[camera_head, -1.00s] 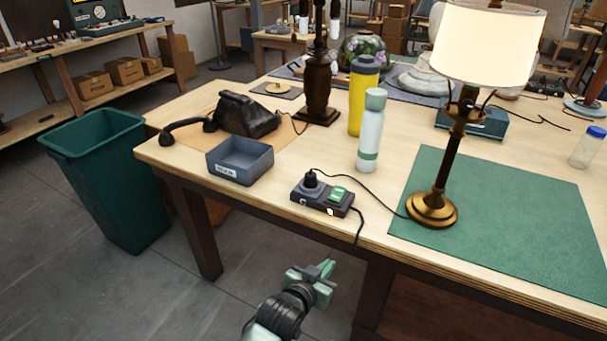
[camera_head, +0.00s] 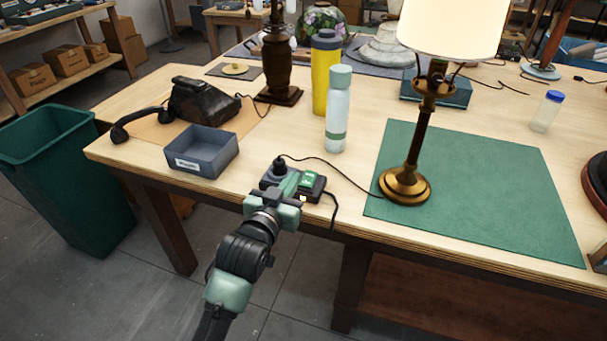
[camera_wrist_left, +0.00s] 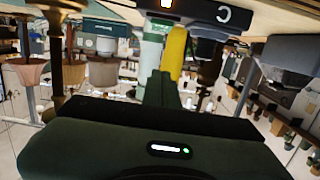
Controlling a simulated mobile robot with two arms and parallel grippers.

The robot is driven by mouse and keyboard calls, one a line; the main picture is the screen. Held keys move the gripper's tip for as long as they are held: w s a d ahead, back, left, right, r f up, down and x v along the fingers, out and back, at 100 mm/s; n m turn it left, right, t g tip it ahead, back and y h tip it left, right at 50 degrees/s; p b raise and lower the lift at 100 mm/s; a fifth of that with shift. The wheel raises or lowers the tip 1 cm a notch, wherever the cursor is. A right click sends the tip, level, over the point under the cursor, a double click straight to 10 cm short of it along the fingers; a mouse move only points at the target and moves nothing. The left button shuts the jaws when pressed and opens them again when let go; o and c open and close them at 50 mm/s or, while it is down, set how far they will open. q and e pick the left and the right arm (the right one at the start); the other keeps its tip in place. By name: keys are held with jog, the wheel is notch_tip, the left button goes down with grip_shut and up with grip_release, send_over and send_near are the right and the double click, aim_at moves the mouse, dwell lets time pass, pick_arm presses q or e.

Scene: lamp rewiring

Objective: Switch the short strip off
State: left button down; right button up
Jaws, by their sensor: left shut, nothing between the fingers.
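The short strip (camera_head: 312,190) is a small dark power strip near the table's front edge. In the left wrist view, which is upside down, the strip's dark side (camera_wrist_left: 225,14) shows at the top. My left gripper (camera_head: 288,183) is shut and empty at the strip's front side, covering part of it. I cannot tell whether it touches. The brass lamp (camera_head: 405,183) is lit. My right gripper is not in view.
A grey bin (camera_head: 212,158) sits left of the strip, with a black telephone (camera_head: 200,102) behind it. A pale bottle (camera_head: 337,115) and a yellow bottle (camera_head: 325,75) stand behind the strip. A cord runs to the lamp on the green mat (camera_head: 480,200).

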pick_arm(q)
send_over(304, 181)
jog(key=s, duration=0.1)
jog(key=shift+a+f, duration=0.1)
jog(key=shift+f, duration=0.3)
jog(key=f, duration=0.1)
jog(key=w+f, duration=0.1)
jog(key=f, duration=0.1)
jog(key=shift+f+p, duration=0.1)
jog(key=shift+p, duration=0.25)
jog(key=shift+f, duration=0.5)
